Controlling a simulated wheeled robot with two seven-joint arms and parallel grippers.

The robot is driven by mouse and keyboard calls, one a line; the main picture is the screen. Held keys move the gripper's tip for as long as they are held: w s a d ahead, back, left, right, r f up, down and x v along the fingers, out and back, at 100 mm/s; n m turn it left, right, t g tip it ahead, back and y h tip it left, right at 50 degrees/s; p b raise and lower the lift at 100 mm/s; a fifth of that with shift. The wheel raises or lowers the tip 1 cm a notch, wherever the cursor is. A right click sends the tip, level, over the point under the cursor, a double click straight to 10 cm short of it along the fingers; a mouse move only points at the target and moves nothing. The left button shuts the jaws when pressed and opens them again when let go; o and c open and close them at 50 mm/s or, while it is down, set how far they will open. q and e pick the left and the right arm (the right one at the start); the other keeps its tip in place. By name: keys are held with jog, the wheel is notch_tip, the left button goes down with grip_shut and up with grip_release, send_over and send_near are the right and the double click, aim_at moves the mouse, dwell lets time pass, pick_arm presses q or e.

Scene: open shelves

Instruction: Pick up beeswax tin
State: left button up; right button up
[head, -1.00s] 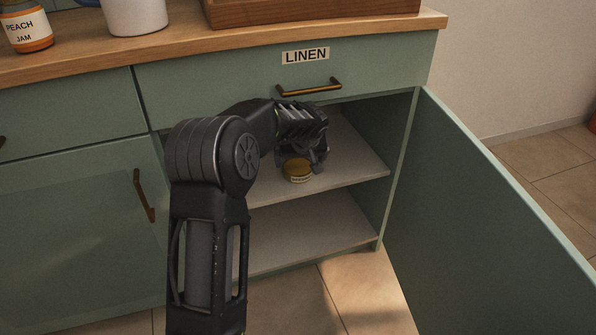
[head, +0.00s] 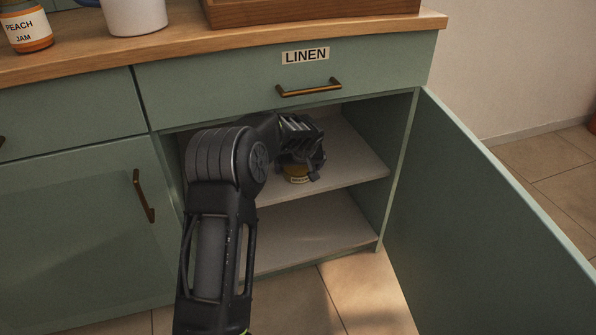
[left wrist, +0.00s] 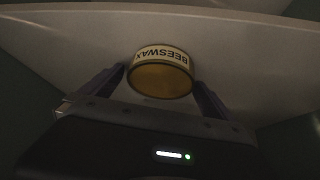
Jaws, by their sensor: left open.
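The beeswax tin (head: 298,180) is a small round tin with a yellow lid and a pale label. It stands on the upper shelf (head: 350,172) inside the open cupboard. My left gripper (head: 302,172) is over the tin and hides most of it in the head view. In the left wrist view the tin (left wrist: 160,75) shows its BEESWAX label upside down. The open fingers of my left gripper (left wrist: 163,92) stand on either side of it, with a gap visible at the left finger. My right gripper is not in view.
The LINEN drawer (head: 300,70) with its handle is closed just above the opening. The open cupboard door (head: 480,220) stands at the right. The lower shelf (head: 310,235) is bare. A jam jar (head: 27,28), a white pot (head: 135,15) and a wooden tray (head: 310,10) are on the worktop.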

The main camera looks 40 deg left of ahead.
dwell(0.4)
pick_arm(q)
jog(key=c, duration=2)
